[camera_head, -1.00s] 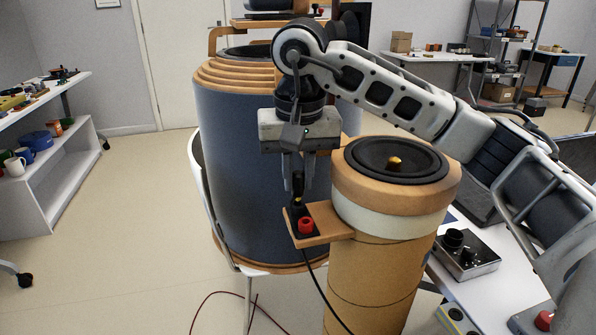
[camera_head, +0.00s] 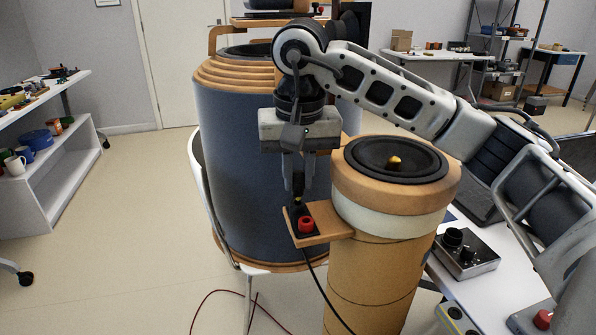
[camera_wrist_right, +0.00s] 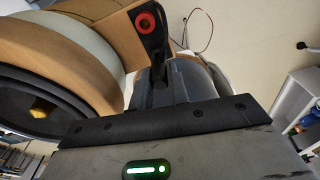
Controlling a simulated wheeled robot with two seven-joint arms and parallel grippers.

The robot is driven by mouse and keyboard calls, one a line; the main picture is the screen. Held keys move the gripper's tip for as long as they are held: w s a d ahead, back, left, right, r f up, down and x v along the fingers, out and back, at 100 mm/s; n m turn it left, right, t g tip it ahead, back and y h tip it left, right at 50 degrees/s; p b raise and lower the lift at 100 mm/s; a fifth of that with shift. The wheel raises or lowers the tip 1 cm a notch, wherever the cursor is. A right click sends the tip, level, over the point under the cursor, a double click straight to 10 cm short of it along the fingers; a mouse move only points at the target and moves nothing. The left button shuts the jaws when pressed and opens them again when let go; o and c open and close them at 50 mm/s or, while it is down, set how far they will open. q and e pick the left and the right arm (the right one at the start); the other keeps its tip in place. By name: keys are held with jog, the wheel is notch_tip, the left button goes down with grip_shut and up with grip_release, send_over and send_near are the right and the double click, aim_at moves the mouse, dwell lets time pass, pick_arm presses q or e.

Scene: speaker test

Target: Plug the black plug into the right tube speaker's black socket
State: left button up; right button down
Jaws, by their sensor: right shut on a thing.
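The right tube speaker (camera_head: 375,265) is an orange-brown cylinder with a white band and a black cone on top. A wooden bracket (camera_head: 332,222) sticks out from its left side and carries a black terminal plate with a red socket (camera_head: 306,225). My right gripper (camera_head: 299,190) points down over the plate, just behind the red socket, shut on the black plug (camera_head: 297,204). The plug is mostly hidden by the fingers, and so is the black socket; I cannot tell how deep the plug sits. The wrist view shows the red socket (camera_wrist_right: 146,24) beside the fingers (camera_wrist_right: 172,82). My left gripper is out of view.
A large blue tube speaker (camera_head: 235,165) stands close behind my gripper on a white chair. A black cable (camera_head: 322,290) hangs below the bracket; a red cable (camera_head: 215,293) lies on the floor. A control box (camera_head: 466,253) sits on the table at right.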

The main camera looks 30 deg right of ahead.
aim_at(297, 170)
jog(key=shift+f+b, duration=0.65)
jog(key=shift+f, duration=0.3)
jog(key=c, duration=1.3)
grip_release()
jog(key=shift+r, duration=0.1)
jog(key=shift+r+p, duration=3.05)
jog(key=shift+r, duration=0.7)
jog(key=shift+f, duration=0.1)
